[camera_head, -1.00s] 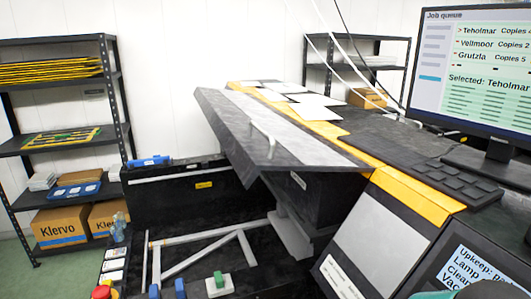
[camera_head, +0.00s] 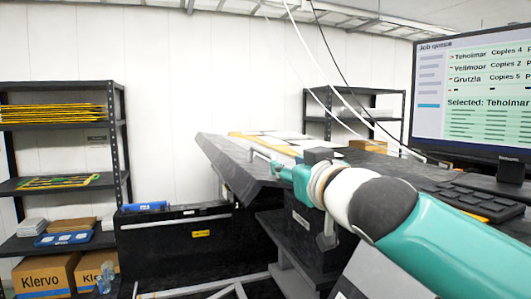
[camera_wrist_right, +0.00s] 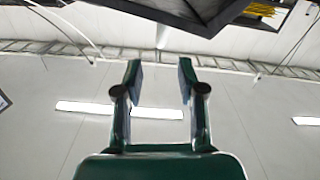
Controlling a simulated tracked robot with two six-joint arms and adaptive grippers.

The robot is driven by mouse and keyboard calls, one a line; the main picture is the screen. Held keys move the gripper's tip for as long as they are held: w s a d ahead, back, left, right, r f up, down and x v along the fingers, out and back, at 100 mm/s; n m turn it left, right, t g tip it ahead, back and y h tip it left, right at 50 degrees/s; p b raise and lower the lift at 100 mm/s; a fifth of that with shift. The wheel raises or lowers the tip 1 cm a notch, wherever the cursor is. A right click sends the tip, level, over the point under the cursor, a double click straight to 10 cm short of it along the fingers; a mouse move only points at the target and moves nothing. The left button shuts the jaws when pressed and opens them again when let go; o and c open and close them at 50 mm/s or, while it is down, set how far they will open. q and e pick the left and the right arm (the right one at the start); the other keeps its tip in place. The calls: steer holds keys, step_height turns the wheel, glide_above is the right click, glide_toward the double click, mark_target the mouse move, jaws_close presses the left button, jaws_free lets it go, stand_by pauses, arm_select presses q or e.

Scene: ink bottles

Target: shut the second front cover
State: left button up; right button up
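A dark front cover (camera_head: 226,165) with a pale stripe and a bar handle is raised and tilted on the large machine in the head view. Whether it is the second cover I cannot tell. My right gripper (camera_head: 281,170) is at its right side and hides part of the handle. In the right wrist view the right gripper (camera_wrist_right: 160,72) has its two fingers apart with nothing between them. A dark panel edge (camera_wrist_right: 195,10), seemingly the cover, lies beyond the fingertips. I cannot tell whether they touch it. My left gripper is out of view.
A second dark cover panel (camera_head: 175,245), closed and upright, stands lower left with a blue roll (camera_head: 145,207) on top. A monitor (camera_head: 470,95) and keyboard (camera_head: 465,200) are at right. Shelving (camera_head: 60,150) stands at left.

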mark_target(267, 155)
steer(key=p+x, duration=0.6)
steer(key=x, duration=0.5)
steer(key=shift+w, duration=0.3)
steer(key=shift+w+a+f+p, duration=0.1)
steer(key=shift+w+a+p, duration=0.15)
steer(key=shift+w+p, duration=0.3)
jaws_close()
